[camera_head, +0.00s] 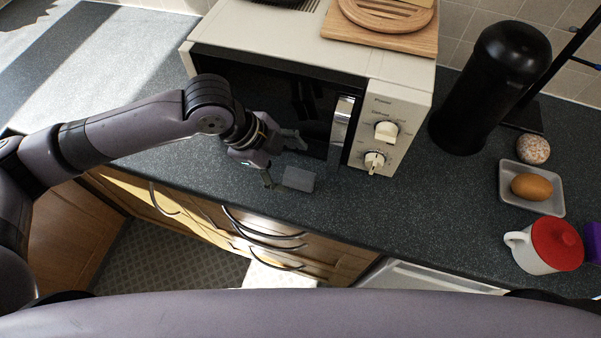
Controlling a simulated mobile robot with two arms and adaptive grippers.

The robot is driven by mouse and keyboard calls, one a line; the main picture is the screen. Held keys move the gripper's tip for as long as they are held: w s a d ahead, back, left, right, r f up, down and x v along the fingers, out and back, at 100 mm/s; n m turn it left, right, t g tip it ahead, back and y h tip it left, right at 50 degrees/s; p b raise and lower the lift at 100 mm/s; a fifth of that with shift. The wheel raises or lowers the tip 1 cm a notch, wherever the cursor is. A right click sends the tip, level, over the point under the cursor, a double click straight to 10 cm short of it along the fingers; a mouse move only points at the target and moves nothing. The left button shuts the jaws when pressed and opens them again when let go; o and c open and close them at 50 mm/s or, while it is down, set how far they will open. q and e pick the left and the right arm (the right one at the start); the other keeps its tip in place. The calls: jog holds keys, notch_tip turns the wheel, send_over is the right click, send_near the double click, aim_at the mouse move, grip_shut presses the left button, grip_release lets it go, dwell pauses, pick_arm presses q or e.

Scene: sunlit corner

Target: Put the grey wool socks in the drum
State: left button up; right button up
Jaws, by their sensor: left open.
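My left gripper (294,162) is open above the dark counter, in front of the microwave. A small flat grey piece (299,179) shows at its lower finger; I cannot tell whether it is part of the finger or a separate thing. I see nothing that I can clearly name as grey wool socks. No drum can be made out. My right gripper is not in view.
The cream microwave (402,99) stands close behind the gripper, with a round wooden board on top. Right of it are a black flask (490,85), a patterned ball (533,149), a dish (507,187) holding an egg (531,187), and a red-lidded white mug (527,252).

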aim_at(294, 174)
pick_arm(q)
jog(key=shift+x, duration=0.85)
jog(key=f, duration=0.1)
jog(key=f+p, duration=0.1)
jog(key=f, duration=0.1)
jog(key=d+f+p, duration=0.1)
jog(key=shift+w+f, duration=0.35)
jog(key=shift+w, duration=0.05)
jog(key=shift+w+d+f, duration=0.1)
jog(key=shift+f, duration=0.25)
jog(key=shift+c, duration=0.3)
jog(key=c, duration=0.9)
jog(key=shift+r, duration=0.1)
